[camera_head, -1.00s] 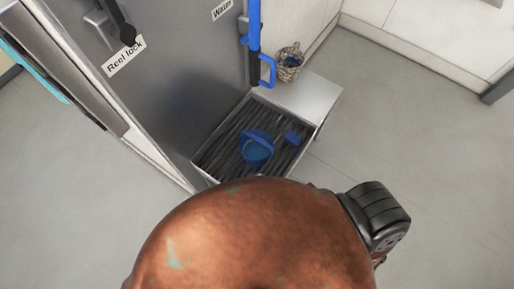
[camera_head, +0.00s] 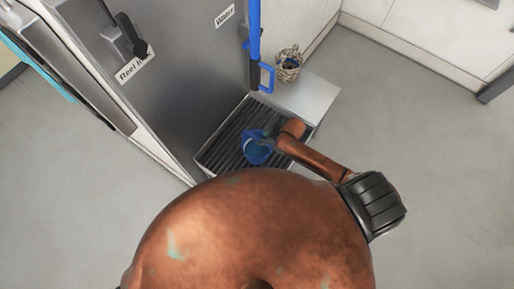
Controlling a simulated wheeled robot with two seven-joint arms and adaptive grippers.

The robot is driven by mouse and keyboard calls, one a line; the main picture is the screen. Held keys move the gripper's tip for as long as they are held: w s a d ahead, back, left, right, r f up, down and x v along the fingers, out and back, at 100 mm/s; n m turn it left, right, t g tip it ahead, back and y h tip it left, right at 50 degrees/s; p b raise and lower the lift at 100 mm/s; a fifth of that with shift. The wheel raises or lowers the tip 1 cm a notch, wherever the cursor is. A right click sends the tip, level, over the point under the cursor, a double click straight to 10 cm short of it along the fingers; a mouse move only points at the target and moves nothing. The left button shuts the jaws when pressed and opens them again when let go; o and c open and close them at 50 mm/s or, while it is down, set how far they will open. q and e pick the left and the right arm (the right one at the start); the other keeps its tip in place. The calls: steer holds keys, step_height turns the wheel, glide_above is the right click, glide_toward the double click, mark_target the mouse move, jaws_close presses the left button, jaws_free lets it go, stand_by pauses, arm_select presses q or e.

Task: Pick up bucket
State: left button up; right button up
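A small blue bucket (camera_head: 256,152) stands on the dark ribbed grate (camera_head: 222,148) at the foot of the metal cabinet. It looks as if it holds some blue liquid. My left gripper is not in view.
The metal cabinet (camera_head: 180,70) with a "Reel lock" lever rises behind the grate. A blue handle (camera_head: 266,78) hangs at its edge. A patterned pot (camera_head: 288,66) stands behind the pale ledge (camera_head: 300,97). The floor (camera_head: 420,130) to the right is clear.

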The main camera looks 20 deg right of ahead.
mark_target(257, 137)
steer(key=x, duration=0.7)
steer(key=shift+w+a+p, duration=0.1)
steer(key=shift+w+p, duration=0.2)
steer(key=shift+w, duration=0.25)
jaws_close()
stand_by(0.4)
steer(key=shift+w+r, duration=0.1)
steer(key=shift+r, duration=0.05)
